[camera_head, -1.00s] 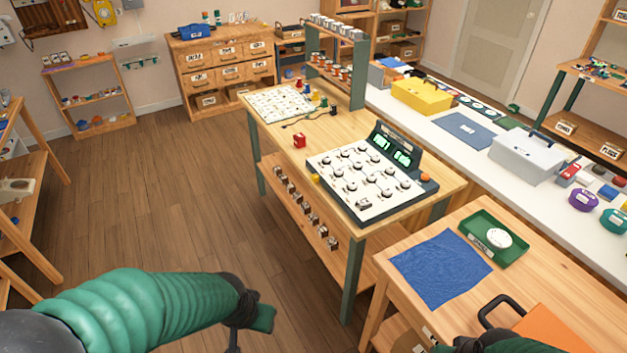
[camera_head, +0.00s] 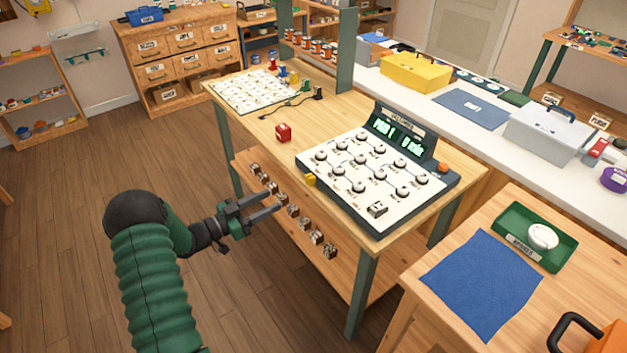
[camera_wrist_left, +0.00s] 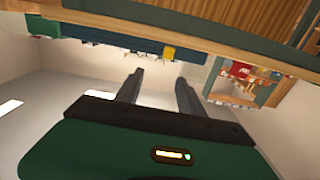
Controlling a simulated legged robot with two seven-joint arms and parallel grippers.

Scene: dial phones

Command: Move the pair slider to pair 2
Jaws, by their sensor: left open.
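A white-topped panel with several round dials (camera_head: 365,170) lies on the wooden table, with a dark display (camera_head: 398,138) showing green characters at its back. I cannot tell which part is the pair slider. My left gripper (camera_head: 268,202) is open and empty, left of the table near the lower shelf and apart from the panel. Its spread fingers also show in the left wrist view (camera_wrist_left: 160,95). My right gripper is out of view.
Several small boxes (camera_head: 293,211) line the lower shelf. A blue cloth (camera_head: 482,285) and green tray (camera_head: 510,242) lie on the nearer bench. The floor at left is clear.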

